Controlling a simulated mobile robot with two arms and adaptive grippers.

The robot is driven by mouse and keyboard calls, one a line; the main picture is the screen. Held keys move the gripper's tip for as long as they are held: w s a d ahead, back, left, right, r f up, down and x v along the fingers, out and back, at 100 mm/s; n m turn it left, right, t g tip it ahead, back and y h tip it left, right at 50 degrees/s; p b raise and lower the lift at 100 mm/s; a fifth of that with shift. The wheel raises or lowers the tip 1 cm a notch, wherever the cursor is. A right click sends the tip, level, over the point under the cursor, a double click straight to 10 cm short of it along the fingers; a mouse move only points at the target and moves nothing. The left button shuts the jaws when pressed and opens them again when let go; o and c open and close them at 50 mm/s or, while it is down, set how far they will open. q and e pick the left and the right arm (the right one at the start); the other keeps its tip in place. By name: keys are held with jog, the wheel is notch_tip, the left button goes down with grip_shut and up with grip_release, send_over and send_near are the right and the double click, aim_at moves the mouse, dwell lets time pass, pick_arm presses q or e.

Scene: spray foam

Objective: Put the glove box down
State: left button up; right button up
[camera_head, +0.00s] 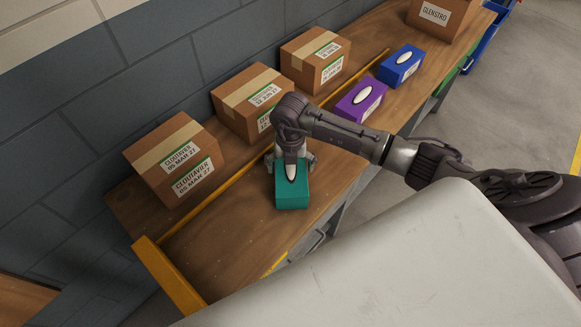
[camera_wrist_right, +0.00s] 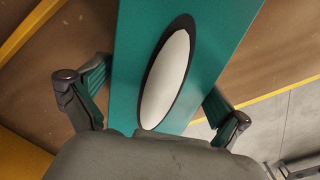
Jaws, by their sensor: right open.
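The teal glove box (camera_head: 292,195), with a white oval opening on its top, appears to sit on the wooden workbench (camera_head: 215,250). In the right wrist view the same teal box (camera_wrist_right: 215,45) fills the middle. My right gripper (camera_head: 291,162) is over the far end of the box, with one finger on each side. Its fingers are spread and a gap shows between them and the box sides in the right wrist view. The gripper hides the far end of the box. My left gripper is not in view.
A purple glove box (camera_head: 361,99) and a blue glove box (camera_head: 400,66) stand farther along the bench. Several cardboard boxes (camera_head: 175,160) line the wall behind a yellow strip (camera_head: 225,190). A yellow edge piece (camera_head: 168,270) closes the near end. The bench left of the teal box is clear.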

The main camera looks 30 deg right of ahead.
jog(key=shift+f, duration=0.9)
jog(key=shift+c, duration=0.3)
jog(key=shift+w+r, duration=0.1)
jog(key=c, duration=1.4)
